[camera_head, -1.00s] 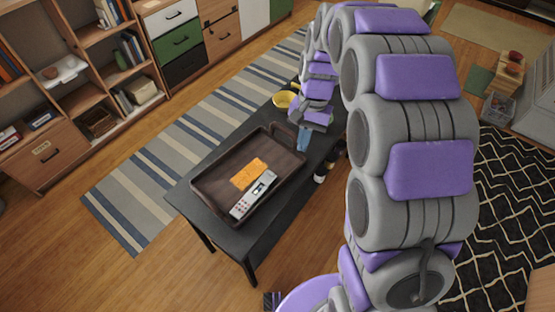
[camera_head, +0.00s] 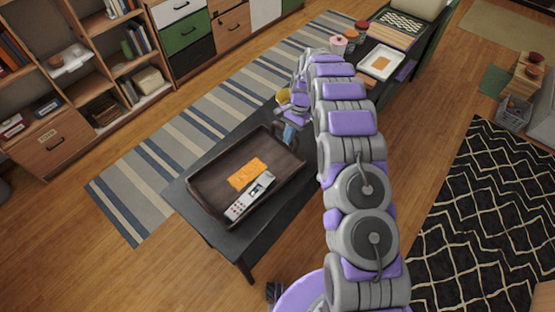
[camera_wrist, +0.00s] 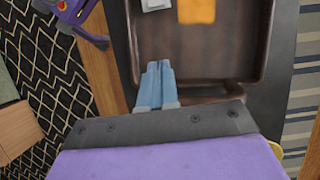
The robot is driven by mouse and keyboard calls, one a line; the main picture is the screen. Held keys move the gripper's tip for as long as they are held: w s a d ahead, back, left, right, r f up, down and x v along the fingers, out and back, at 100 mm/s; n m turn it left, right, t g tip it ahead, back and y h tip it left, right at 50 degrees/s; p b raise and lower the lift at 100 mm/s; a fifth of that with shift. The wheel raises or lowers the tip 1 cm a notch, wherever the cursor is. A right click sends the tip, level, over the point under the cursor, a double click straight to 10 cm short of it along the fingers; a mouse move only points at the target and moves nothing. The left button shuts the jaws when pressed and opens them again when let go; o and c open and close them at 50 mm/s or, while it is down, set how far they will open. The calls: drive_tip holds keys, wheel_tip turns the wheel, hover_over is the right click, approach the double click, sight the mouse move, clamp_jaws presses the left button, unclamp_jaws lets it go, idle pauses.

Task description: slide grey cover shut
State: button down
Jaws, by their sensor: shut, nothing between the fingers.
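A light grey device (camera_head: 250,196) with small red marks and a dark patch lies in the brown tray (camera_head: 213,176), against its near right side. I cannot make out a separate cover or whether it is shut. My gripper (camera_head: 289,135) is at the tray's far right end, apart from the device. In the wrist view its blue fingers (camera_wrist: 158,68) are together and empty, overlapping the tray's end edge (camera_wrist: 215,90). Only a corner of the device (camera_wrist: 156,4) shows at the top there.
An orange cloth-like piece (camera_head: 246,174) lies beside the device. The tray stands on a dark table (camera_head: 240,242). A yellow bowl (camera_head: 283,97) is behind my gripper. Jars (camera_head: 338,44) and a white-framed tray (camera_head: 381,62) stand farther back. A patterned rug (camera_head: 480,215) lies right.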

sight(265, 179)
drive_tip(key=b+x, duration=0.1)
drive_tip(key=x, duration=0.4)
drive_tip(key=b+x, duration=0.1)
drive_tip(key=x, duration=0.3)
drive_tip(key=shift+a+f, duration=0.3)
drive_tip(key=shift+s+a+f+b, duration=0.1)
drive_tip(key=shift+s+a+b, duration=0.1)
drive_tip(key=shift+s+a, duration=0.25)
drive_tip(key=shift+s+a+f+b, duration=0.15)
drive_tip(key=shift+s+a, duration=0.05)
drive_tip(key=shift+s, duration=0.4)
drive_tip(key=shift+s+a, duration=0.5)
drive_tip(key=shift+s, duration=0.1)
drive_tip(key=shift+s+a, duration=0.1)
